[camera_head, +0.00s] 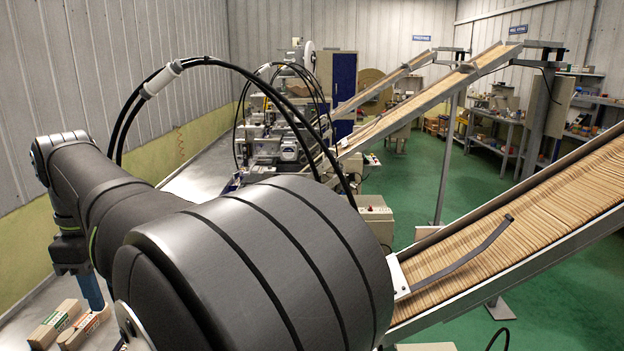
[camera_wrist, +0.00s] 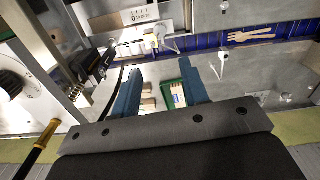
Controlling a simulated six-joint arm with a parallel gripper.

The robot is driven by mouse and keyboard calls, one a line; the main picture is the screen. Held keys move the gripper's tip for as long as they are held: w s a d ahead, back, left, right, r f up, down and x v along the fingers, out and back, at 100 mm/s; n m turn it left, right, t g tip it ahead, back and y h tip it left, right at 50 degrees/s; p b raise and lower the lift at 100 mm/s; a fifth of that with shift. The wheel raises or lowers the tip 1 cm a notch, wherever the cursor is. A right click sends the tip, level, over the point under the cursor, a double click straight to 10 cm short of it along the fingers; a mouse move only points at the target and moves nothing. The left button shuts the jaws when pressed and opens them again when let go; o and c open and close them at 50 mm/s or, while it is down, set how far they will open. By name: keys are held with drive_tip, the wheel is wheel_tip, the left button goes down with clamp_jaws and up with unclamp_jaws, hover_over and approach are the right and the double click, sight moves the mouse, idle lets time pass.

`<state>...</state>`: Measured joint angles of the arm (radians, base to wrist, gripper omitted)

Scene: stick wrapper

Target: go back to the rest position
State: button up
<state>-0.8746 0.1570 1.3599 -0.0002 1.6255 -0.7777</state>
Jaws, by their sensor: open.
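My gripper (camera_wrist: 160,67) shows in the wrist view as two blue fingers standing well apart. I see nothing held between them. In the camera_head view one blue finger (camera_head: 91,291) hangs at the lower left, above a pale surface; the rest of the gripper is hidden or out of frame. My dark arm fills the lower left and middle of that view. Small boxes (camera_head: 55,325) lie below and beside the finger, apart from it as far as I can tell. In the wrist view, pale boxes and a green container (camera_wrist: 176,97) show beyond and between the fingers.
An inclined chute (camera_head: 530,210) full of wooden sticks rises on the right. Wrapping machines (camera_head: 275,135) stand at the centre back, with more chutes behind. Black cables arch over my arm. The green floor (camera_head: 560,290) is open at the lower right. Shelves line the back right.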

wheel_tip(320, 180, down, 15)
drive_tip(key=shift+f, duration=0.1)
drive_tip(key=shift+m, duration=2)
